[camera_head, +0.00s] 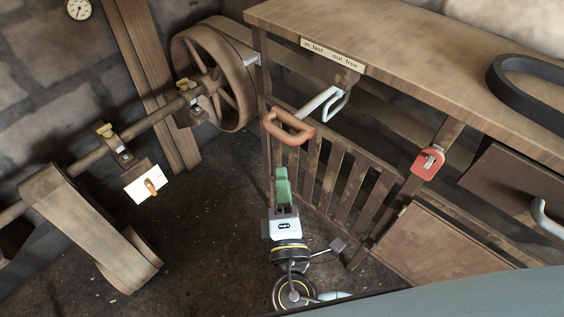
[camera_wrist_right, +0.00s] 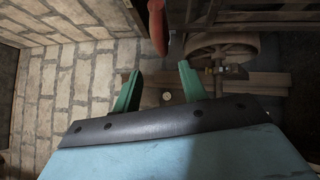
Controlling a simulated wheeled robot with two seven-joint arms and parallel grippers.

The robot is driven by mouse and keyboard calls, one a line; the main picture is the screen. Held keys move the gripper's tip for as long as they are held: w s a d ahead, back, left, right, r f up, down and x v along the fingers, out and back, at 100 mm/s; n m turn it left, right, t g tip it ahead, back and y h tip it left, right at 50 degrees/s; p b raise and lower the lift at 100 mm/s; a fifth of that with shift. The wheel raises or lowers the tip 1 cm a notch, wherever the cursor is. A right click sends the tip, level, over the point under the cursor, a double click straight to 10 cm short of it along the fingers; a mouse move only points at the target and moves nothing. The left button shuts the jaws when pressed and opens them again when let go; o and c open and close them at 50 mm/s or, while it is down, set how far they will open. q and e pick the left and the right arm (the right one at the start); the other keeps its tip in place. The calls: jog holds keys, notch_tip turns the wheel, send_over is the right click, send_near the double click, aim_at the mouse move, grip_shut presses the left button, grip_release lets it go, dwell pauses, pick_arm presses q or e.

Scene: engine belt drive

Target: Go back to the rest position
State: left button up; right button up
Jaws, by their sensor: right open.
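My right gripper (camera_head: 283,186) has green fingers and stands in the lower middle of the head view, in front of the slatted gate. In the right wrist view its two green fingers (camera_wrist_right: 160,88) are apart with nothing between them. A lever with a reddish-brown loop handle (camera_head: 288,127) is just above and beyond the gripper, apart from it in the head view. A reddish part, likely that handle, hangs at the top of the right wrist view (camera_wrist_right: 158,28). My left gripper does not show in either view.
A workbench (camera_head: 400,50) carries a black belt (camera_head: 530,90) and a label plate (camera_head: 333,53). A red switch box (camera_head: 428,162) is on its post. A large flywheel (camera_head: 215,80) and shaft (camera_head: 150,122) stand left. The dark floor (camera_head: 205,220) between is clear.

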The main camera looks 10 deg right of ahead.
jog(key=shift+s+a+f, duration=0.1)
jog(key=shift+s, duration=0.65)
jog(key=shift+f, duration=0.1)
jog(key=s+d+f+m+g, duration=0.1)
jog(key=d+f+g, duration=0.3)
jog(key=f, duration=0.7)
jog(key=s+d+f+m+g, duration=0.1)
jog(key=s+d+f+g, duration=0.2)
jog(key=f, duration=0.7)
jog(key=d+f+m+g, duration=0.1)
jog(key=d+f+g, duration=0.3)
jog(key=f, duration=0.7)
jog(key=s+d+f+m+g, duration=0.2)
jog(key=s+d+f+m, duration=0.1)
jog(key=s, duration=0.6)
jog(key=s+d+f+m+g+y, duration=0.1)
jog(key=s+d+f+m, duration=0.3)
jog(key=s+f, duration=0.4)
jog(key=s+d+f+m+g, duration=0.3)
jog(key=s+f+m+g, duration=0.1)
jog(key=s, duration=0.5)
jog(key=shift+s+d+f+m+y, duration=0.25)
jog(key=shift+s+f+m+y, duration=0.1)
jog(key=shift+f+m, duration=0.45)
